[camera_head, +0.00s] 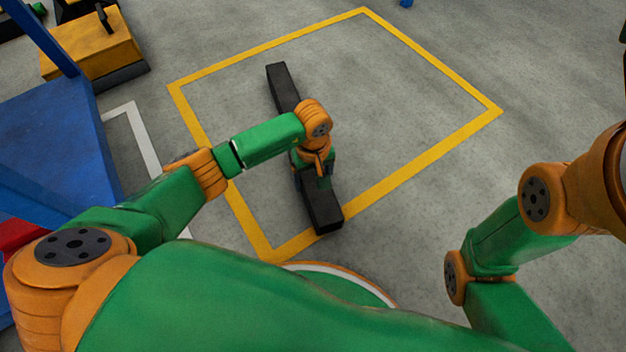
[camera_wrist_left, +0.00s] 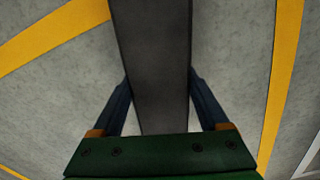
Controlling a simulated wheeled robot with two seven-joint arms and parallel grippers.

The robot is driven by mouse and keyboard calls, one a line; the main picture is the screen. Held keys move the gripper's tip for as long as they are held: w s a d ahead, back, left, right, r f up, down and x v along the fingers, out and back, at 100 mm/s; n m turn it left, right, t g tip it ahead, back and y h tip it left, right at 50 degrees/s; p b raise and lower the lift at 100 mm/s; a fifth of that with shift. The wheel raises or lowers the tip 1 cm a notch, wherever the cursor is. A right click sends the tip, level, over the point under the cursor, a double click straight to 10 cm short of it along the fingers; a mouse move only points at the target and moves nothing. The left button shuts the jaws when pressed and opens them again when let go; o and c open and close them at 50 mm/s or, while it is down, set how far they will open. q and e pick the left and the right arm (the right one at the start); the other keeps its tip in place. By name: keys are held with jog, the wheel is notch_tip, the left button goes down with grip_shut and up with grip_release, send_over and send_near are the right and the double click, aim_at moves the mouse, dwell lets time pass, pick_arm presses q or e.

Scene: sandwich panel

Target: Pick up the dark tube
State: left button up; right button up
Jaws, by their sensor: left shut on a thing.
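The dark tube (camera_head: 321,208) is a long black square bar inside the yellow floor outline in the head view, with one end reaching over the near yellow line. My left gripper (camera_head: 318,180) is over its middle, and my wrist hides that part of the tube. In the left wrist view the tube (camera_wrist_left: 152,62) runs between the two blue fingers of my left gripper (camera_wrist_left: 160,100), which are shut on it from both sides. I cannot tell whether the tube is on the floor or lifted. My right arm shows at the right, but its gripper is out of view.
A yellow outline (camera_head: 226,66) marks a clear patch of grey floor around the tube. A blue structure (camera_head: 50,140) stands at the left. A yellow box (camera_head: 98,45) with a black handle is at the top left. Open floor lies to the right.

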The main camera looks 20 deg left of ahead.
pick_arm(q)
grip_shut()
jog(key=shift+r, duration=0.15)
